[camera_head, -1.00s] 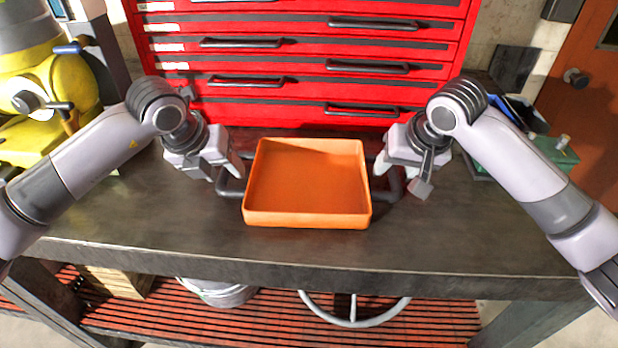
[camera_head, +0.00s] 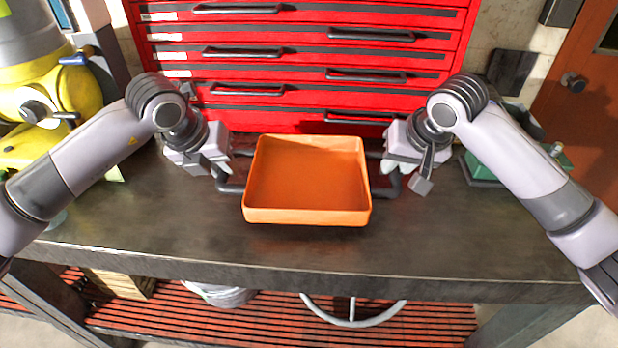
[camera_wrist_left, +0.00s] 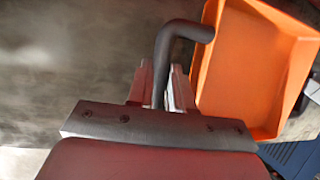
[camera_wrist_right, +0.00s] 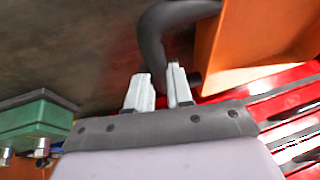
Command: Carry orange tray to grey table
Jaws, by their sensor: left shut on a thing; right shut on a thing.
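The orange tray (camera_head: 307,185) is empty and looks level, over the front middle of a dark grey workbench (camera_head: 300,250). I cannot tell whether its underside touches the bench. It has a dark bent handle on each side. My left gripper (camera_head: 222,170) is shut on the left handle (camera_head: 230,188); the left wrist view shows that handle (camera_wrist_left: 178,42) between the fingers (camera_wrist_left: 162,88). My right gripper (camera_head: 390,170) is shut on the right handle (camera_head: 388,190); the right wrist view shows its fingers (camera_wrist_right: 160,88) at the handle (camera_wrist_right: 155,45). The tray's side also shows in both wrist views.
A red drawer cabinet (camera_head: 300,70) stands right behind the tray. A yellow machine (camera_head: 50,95) is at the left and a green box (camera_head: 480,168) at the right. The bench in front of the tray is clear. A slatted red shelf (camera_head: 260,322) lies below.

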